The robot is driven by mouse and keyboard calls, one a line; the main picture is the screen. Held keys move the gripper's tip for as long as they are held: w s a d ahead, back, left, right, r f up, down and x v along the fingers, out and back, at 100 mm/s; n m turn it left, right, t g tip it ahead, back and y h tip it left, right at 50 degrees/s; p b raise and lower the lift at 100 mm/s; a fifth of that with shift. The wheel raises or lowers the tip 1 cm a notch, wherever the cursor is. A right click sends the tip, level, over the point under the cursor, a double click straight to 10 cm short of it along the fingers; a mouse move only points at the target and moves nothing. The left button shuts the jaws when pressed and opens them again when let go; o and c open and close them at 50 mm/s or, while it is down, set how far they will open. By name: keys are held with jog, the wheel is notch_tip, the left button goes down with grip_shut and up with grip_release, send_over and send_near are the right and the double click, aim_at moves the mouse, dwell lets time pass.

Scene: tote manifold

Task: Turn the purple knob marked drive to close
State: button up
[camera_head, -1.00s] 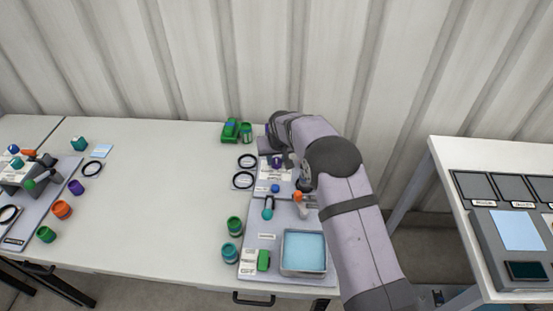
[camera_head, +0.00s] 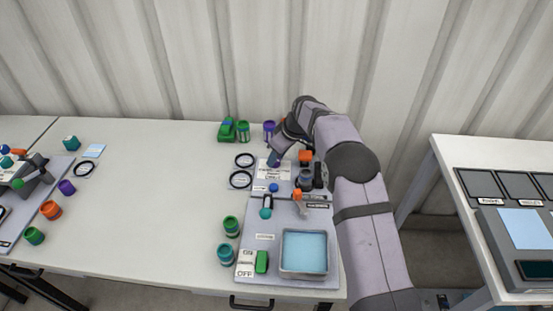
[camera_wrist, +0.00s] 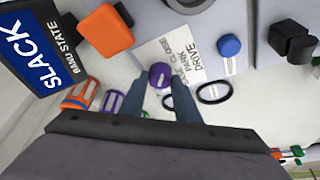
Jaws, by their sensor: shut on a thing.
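The purple knob (camera_wrist: 160,74) shows in the wrist view, with a light mark across its top. It stands beside a white label (camera_wrist: 178,52) that reads DRIVE and CLOSE. My gripper (camera_wrist: 156,92) is shut on the knob, one finger on each side of it. In the head view my gripper (camera_head: 274,162) comes down tilted over the label at the back of the panel (camera_head: 262,205), and it hides the knob there.
An orange block (camera_wrist: 104,30) and a dark blue SLACK sign (camera_wrist: 42,52) are close to my gripper in the wrist view. A blue knob (camera_wrist: 229,46) and black rings (camera_wrist: 213,93) lie on the other side. A purple container (camera_head: 269,130) and green ones stand behind.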

aim_at(283, 169)
dwell(0.3)
jog(key=o, duration=1)
jog(key=shift+o, duration=0.2)
jog(key=shift+r, duration=0.1)
jog(key=b+v, duration=0.1)
jog(key=v, duration=0.6)
jog(key=shift+b, duration=0.4)
jog(key=shift+w+r, duration=0.1)
